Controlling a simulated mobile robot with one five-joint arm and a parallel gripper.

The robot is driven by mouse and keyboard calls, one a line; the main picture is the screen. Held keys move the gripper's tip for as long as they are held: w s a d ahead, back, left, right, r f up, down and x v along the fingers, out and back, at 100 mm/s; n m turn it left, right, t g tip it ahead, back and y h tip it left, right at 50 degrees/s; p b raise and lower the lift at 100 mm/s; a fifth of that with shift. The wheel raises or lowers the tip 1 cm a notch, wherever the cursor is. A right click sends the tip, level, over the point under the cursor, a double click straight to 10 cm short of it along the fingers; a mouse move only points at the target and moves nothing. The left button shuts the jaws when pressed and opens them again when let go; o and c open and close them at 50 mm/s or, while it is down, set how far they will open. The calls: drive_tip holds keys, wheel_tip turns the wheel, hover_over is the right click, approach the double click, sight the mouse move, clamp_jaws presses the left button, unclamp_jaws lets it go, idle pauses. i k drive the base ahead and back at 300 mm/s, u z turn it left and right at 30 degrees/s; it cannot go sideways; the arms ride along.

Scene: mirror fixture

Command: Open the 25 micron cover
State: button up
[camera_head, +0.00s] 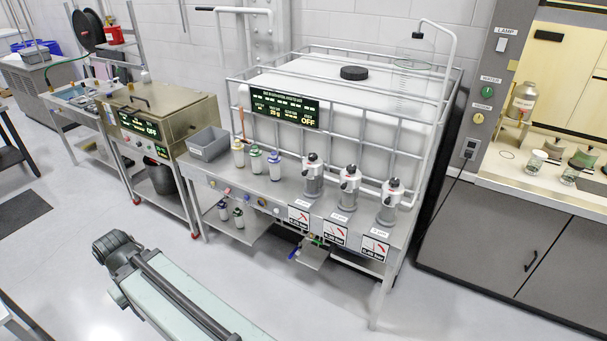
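Three grey filter housings stand upright in a row on the right part of the metal bench: a left one (313,183), a middle one (348,190) and a right one (389,206). Each has a light cap with a black knob on top, and all three look closed. Small white labels lie in front of them, too small to read, so I cannot tell which is the 25 micron one. My arm (185,300) reaches in from the bottom edge, on the floor side of the bench and apart from it. My gripper cannot be made out.
Several small bottles (256,160) and a grey bin (208,144) stand left on the bench. Gauge plates (335,236) hang at its front edge. A caged white tank (345,95) stands behind. A grey cabinet (510,235) is at right. The floor in front (290,300) is clear.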

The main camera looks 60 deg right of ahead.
sight(310, 168)
drive_tip(key=i, duration=0.95)
